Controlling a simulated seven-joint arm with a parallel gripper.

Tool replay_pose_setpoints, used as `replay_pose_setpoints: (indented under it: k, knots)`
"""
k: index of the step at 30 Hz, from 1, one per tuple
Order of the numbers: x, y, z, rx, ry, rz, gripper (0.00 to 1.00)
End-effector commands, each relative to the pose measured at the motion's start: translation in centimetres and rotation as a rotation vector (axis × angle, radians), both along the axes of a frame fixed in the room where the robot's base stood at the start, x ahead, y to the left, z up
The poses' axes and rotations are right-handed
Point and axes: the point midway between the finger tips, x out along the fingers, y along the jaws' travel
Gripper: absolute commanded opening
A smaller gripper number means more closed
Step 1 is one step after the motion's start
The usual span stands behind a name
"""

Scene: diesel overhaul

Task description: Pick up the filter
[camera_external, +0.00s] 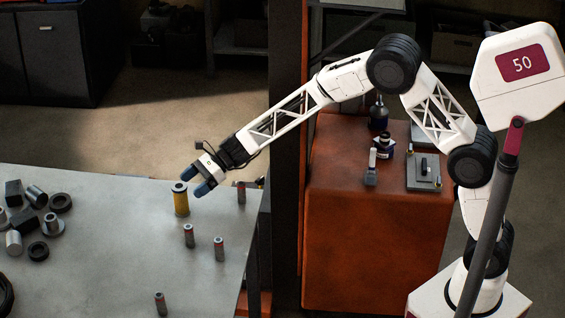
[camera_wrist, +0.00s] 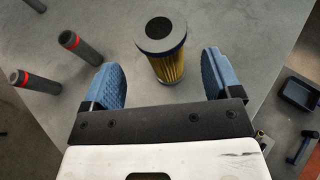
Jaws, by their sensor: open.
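In the wrist view the filter (camera_wrist: 163,50) shows pleated yellow sides and a grey rim around a black centre. My gripper (camera_external: 194,180) is open, its two blue fingers just above and beside the filter's top in the external view. In the wrist view my gripper (camera_wrist: 166,75) has the filter in line with the gap between its fingers, with space on both sides. Nothing is held.
Several grey cylinders with red bands stand on the table, one (camera_external: 189,236) close in front of the filter and another (camera_external: 241,192) to its right. Metal rings and cylinders (camera_external: 35,215) cluster at the left. An orange cabinet (camera_external: 375,240) stands right of the table. The table's middle is clear.

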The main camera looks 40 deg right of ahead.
Motion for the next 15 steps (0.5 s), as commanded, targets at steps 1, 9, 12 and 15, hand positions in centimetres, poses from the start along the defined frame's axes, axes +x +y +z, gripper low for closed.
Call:
replay_pose_setpoints:
  k: [1,9,12,15]
  knots:
    - [0.0,0.0,0.0,0.0,0.0,0.0,0.84]
    - [0.1,0.5,-0.3,-0.001,0.0,0.0,0.84]
    - [0.2,1.2,-0.6,-0.001,0.0,0.0,0.84]
    - [0.4,2.0,-1.0,-0.001,0.0,0.001,0.84]
